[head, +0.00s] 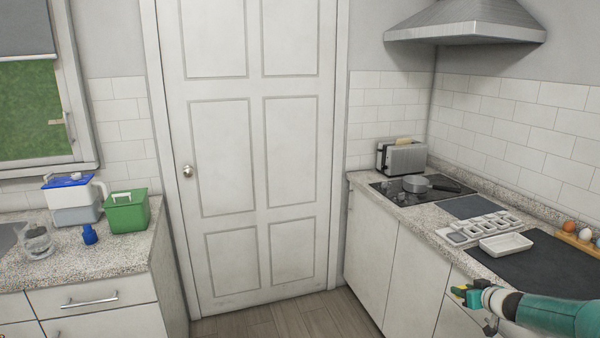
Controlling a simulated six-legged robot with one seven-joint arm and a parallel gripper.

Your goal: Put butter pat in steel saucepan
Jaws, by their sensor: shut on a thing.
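The steel saucepan (417,185) stands on the black hob on the right counter, its dark handle pointing right. My gripper (461,292) is in the lower right, in front of the counter's front edge and well short of the saucepan. The fingers hide part of the butter pat.
A toaster (402,158) stands behind the hob (390,192). A tray with several compartments (455,238), a white dish (505,244), a dark mat (550,268) and eggs (568,226) lie nearer. A range hood (465,22) hangs above. The floor (310,318) before the door looks clear.

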